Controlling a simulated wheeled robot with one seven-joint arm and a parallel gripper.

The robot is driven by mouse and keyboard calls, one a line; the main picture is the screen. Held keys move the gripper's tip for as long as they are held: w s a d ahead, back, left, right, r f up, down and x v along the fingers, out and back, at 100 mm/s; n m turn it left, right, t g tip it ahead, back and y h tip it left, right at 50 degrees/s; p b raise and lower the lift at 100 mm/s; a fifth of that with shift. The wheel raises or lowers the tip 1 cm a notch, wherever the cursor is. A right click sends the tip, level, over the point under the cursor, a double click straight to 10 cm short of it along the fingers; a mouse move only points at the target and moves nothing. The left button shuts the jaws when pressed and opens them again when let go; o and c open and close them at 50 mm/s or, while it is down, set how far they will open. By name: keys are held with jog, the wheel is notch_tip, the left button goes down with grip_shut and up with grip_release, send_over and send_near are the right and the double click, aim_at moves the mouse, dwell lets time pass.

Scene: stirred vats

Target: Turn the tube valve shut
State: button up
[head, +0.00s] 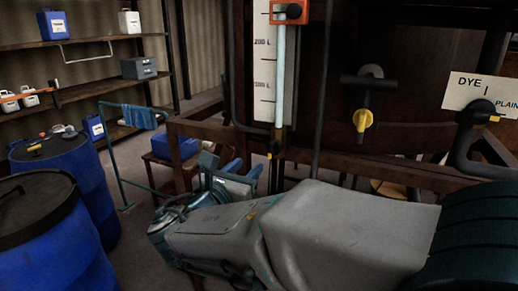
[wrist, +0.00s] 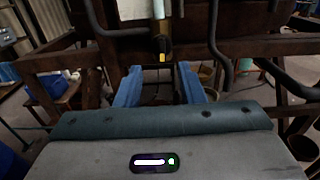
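The sight tube (head: 279,75) is a pale upright tube in front of a white litre scale. At its foot is the tube valve (head: 274,148), a dark body with a small yellow handle; in the wrist view the valve (wrist: 162,50) sits at top centre, its handle appearing to point down. My gripper (head: 241,169) is just below and left of the valve in the head view. In the wrist view my gripper (wrist: 159,70) has its two blue fingers wide apart, with nothing between them. The valve shows just beyond the fingertips, near the middle of the gap, apparently untouched.
Another yellow-handled valve (head: 362,119) and a dye/plain selector (head: 482,111) are to the right. A brown frame beam (head: 340,160) runs below the vat. Blue drums (head: 60,165) stand at left, and a blue box (head: 174,147) lies behind.

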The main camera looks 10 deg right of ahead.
aim_at(270, 145)
jog(key=p+x, duration=0.1)
jog(key=x, duration=1)
jog(key=shift+w+d, duration=0.25)
jog(key=shift+w, duration=0.05)
jog(key=shift+c, duration=0.2)
grip_shut()
